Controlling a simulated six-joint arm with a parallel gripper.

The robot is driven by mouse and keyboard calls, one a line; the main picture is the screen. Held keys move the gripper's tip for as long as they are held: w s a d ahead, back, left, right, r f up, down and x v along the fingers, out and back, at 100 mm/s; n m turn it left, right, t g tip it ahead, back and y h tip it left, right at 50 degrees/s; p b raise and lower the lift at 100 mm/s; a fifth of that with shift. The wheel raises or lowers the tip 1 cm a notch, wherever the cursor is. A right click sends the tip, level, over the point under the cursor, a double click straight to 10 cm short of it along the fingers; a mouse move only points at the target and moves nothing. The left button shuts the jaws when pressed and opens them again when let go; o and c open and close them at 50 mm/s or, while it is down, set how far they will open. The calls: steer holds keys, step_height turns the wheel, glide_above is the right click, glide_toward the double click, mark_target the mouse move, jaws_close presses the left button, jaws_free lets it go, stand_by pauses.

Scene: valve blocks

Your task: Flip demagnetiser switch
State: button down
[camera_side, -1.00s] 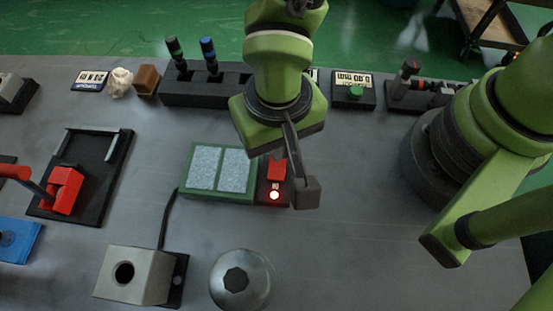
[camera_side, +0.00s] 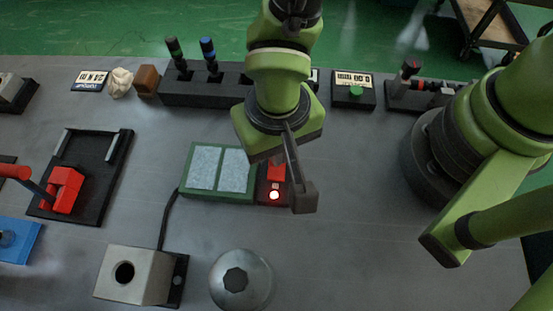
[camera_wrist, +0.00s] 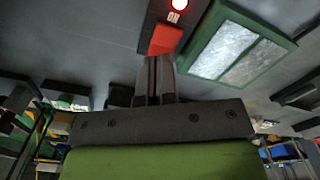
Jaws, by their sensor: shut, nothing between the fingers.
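The demagnetiser (camera_side: 220,172) is a green-framed unit with two pale grey plates, in the middle of the bench. At its right end a dark box carries a red switch (camera_side: 276,171) and a lit red lamp (camera_side: 274,195). In the wrist view the red switch (camera_wrist: 166,39) stands right at my fingertips, with the label "ON" and the glowing lamp (camera_wrist: 180,4) beyond it. My gripper (camera_side: 304,203) is shut and empty, just right of the switch box in the side view. The fingers partly cover the switch, and I cannot tell whether they touch it.
A round metal piece (camera_side: 241,280) and a grey block with a hole (camera_side: 133,275) stand at the front. A black tray with a red clamp (camera_side: 65,190) is at left. A dark rack (camera_side: 205,91) with screwdriver-like handles stands behind.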

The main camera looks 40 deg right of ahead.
steer(key=shift+f, duration=0.6)
steer(key=shift+r, duration=3.55)
steer(key=w+d+r+t+y, duration=0.1)
steer(key=w+d+r, duration=0.35)
steer(key=r, duration=0.45)
steer(key=s+d+r+t, duration=0.3)
steer(key=d+r, duration=0.3)
steer(key=d, duration=0.2)
steer(key=s+d+r+m+t+y, duration=0.1)
steer(key=s+d+r+t, duration=0.2)
steer(key=s+d+r, duration=0.2)
steer(key=d+r, duration=0.1)
steer(key=d, duration=0.1)
steer(key=shift+s+d, duration=0.15)
steer(key=shift+d, duration=0.2)
steer(key=shift+r, duration=0.1)
